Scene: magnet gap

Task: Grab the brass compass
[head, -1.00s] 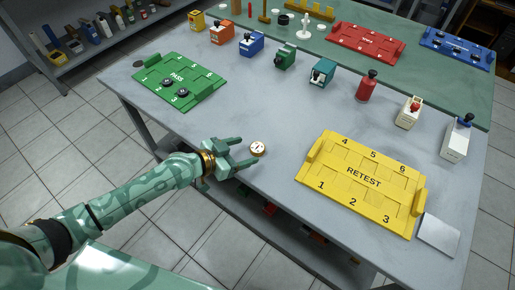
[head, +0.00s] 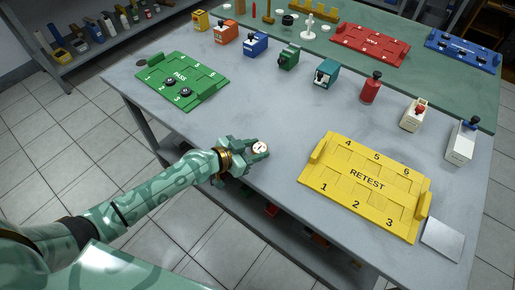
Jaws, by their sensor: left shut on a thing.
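The brass compass (head: 260,148) is a small round thing with a white face and a brass rim, near the front edge of the grey table. My left gripper (head: 257,150) is shut on it, with the fingers on either side of the compass. The compass face shows between the fingertips; part of its rim is hidden by them. I cannot tell whether it still touches the table. My right gripper is not in view.
A yellow RETEST tray (head: 366,182) lies to the right, with a grey square plate (head: 442,239) beside it. A green PASS tray (head: 181,80) lies at the left. Several coloured devices stand along the back, including a red bottle-like one (head: 371,88). The table middle is clear.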

